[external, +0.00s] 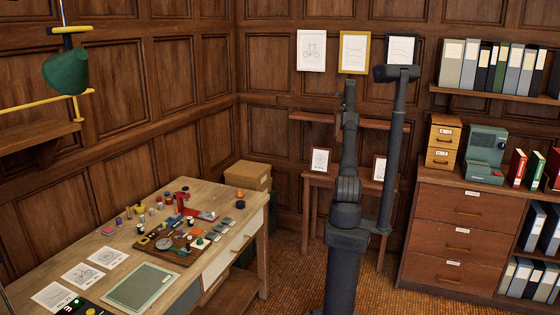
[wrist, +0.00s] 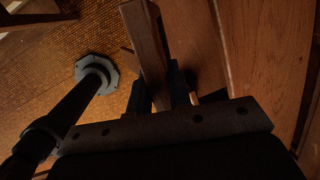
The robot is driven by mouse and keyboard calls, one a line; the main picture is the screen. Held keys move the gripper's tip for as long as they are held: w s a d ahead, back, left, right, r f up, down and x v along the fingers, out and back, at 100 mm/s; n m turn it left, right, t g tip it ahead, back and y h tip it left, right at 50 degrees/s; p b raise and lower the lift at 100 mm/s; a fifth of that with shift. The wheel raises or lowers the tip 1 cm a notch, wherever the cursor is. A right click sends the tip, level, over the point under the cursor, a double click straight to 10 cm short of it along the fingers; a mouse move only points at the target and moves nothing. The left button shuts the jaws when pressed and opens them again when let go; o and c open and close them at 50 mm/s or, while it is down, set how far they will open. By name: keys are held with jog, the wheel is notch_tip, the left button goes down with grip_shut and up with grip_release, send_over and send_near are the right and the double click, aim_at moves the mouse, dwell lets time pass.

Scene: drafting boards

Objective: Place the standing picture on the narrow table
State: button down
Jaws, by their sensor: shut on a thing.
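In the wrist view my gripper (wrist: 157,80) has its two dark fingers closed on a brown wooden frame (wrist: 149,38). The frame is seen nearly edge-on, so its picture face is hidden. In the external view my arm covers the middle, and I cannot make out the fingers there. The narrow wooden table (external: 318,181) stands against the back wall. A framed picture (external: 320,160) stands upright on its left part. I cannot tell whether either is the frame I hold.
A wall shelf (external: 310,116) runs above the narrow table, under several hanging pictures. A drawer cabinet (external: 462,222) with binders and a grey-green device stands at the right. The cluttered drafting table (external: 105,239) fills the left. Patterned carpet (external: 287,260) is clear between them.

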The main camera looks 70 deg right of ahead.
jog(key=s+d+m, duration=0.2)
jog(key=s+m, duration=0.1)
jog(key=s, duration=0.4)
notch_tip(320, 180, down, 27)
jog(key=shift+w+d+g+h, duration=0.35)
jog(key=shift+w+g+h, duration=0.05)
jog(key=shift+f, duration=0.4)
dwell(0.5)
jog(key=c, duration=1.3)
grip_release()
jog(key=shift+f, duration=0.15)
jog(key=shift+o, duration=0.2)
jog(key=v, duration=1.7)
jog(key=shift+a+r, duration=0.15)
jog(key=shift+r, duration=0.1)
jog(key=shift+f, duration=0.1)
